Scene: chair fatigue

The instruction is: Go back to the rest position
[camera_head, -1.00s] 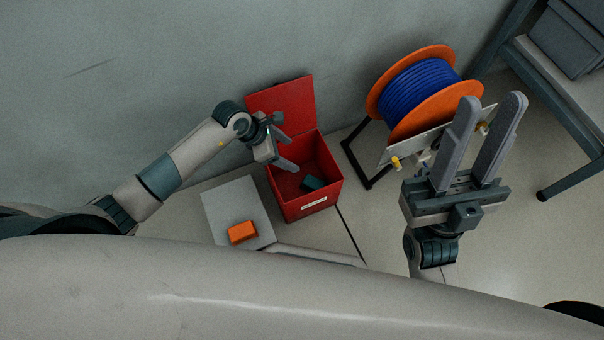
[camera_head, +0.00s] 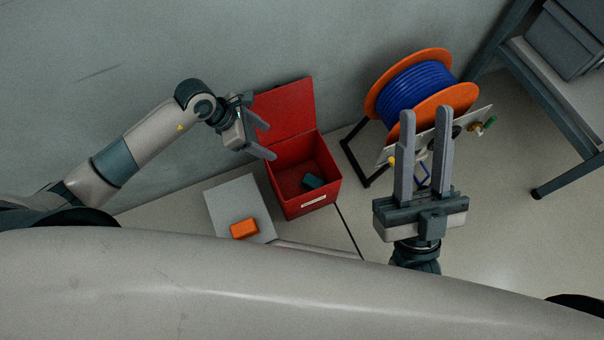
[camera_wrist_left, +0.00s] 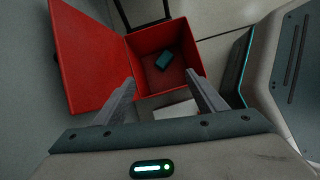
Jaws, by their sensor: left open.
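My left gripper (camera_head: 264,138) is open and empty, raised at the left edge of the open red box (camera_head: 306,205). Its two fingers also show in the left wrist view (camera_wrist_left: 162,92), pointing toward the box. A dark teal block (camera_head: 313,181) lies inside the box on its floor; it also shows in the left wrist view (camera_wrist_left: 164,60). My right gripper (camera_head: 426,120) is open and empty, its fingers pointing up in the head view in front of the cable reel. I see nothing between either pair of fingers.
An orange block (camera_head: 244,228) lies on a grey plate (camera_head: 225,203) left of the box. The box's red lid (camera_head: 283,110) stands open toward the wall. An orange reel of blue cable (camera_head: 413,88) stands at right on a dark frame. A shelf (camera_head: 570,110) is at far right.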

